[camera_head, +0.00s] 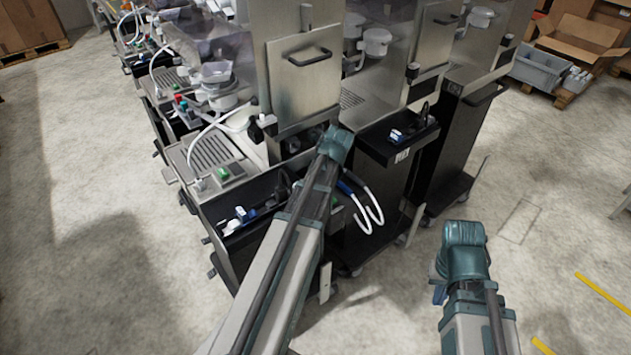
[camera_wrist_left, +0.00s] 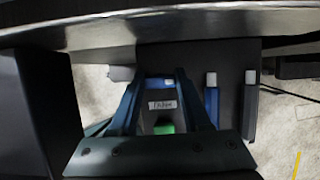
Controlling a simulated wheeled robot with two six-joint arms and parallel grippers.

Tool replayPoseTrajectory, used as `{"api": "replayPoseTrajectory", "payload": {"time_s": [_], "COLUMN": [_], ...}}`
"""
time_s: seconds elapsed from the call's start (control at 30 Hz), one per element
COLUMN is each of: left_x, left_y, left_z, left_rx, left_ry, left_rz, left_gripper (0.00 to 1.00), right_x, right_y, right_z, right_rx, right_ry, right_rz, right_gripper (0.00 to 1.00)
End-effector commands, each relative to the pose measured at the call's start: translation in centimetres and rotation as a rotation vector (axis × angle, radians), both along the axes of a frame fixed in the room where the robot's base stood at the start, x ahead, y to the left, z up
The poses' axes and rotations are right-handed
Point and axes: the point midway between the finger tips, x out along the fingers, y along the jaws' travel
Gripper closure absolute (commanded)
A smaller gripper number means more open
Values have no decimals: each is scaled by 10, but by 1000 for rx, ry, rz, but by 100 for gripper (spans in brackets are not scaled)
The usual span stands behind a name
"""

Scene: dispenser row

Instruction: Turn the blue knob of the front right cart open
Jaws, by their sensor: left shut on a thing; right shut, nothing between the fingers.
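In the left wrist view, the fingers of my left gripper (camera_wrist_left: 157,80) come in from both sides and are shut on a small blue part, the blue knob (camera_wrist_left: 153,82), at a dark panel. A white label and a green button (camera_wrist_left: 164,128) show between the fingers. How far the knob is turned I cannot tell. My right gripper (camera_head: 438,292) hangs low at the right, shut and empty, clear of the carts.
Another cart (camera_head: 397,150) stands to the right, and more stand in a row behind. A cardboard box (camera_head: 575,40) and a grey bin (camera_head: 545,70) are at back right. The floor at right is free.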

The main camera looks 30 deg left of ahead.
Motion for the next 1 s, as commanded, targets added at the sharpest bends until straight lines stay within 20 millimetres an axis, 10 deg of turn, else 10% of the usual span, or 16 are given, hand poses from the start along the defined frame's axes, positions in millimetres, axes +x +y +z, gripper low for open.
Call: {"api": "replayPoseTrajectory", "payload": {"time_s": [1.0], "left_x": [4], "left_y": [0], "left_z": [0], "left_rx": [-1], "left_ry": [1], "left_rz": [816], "left_gripper": [100], "right_x": [0], "right_y": [0], "right_z": [0], "right_rx": [0], "right_ry": [0], "right_rz": [0], "right_gripper": [100]}}
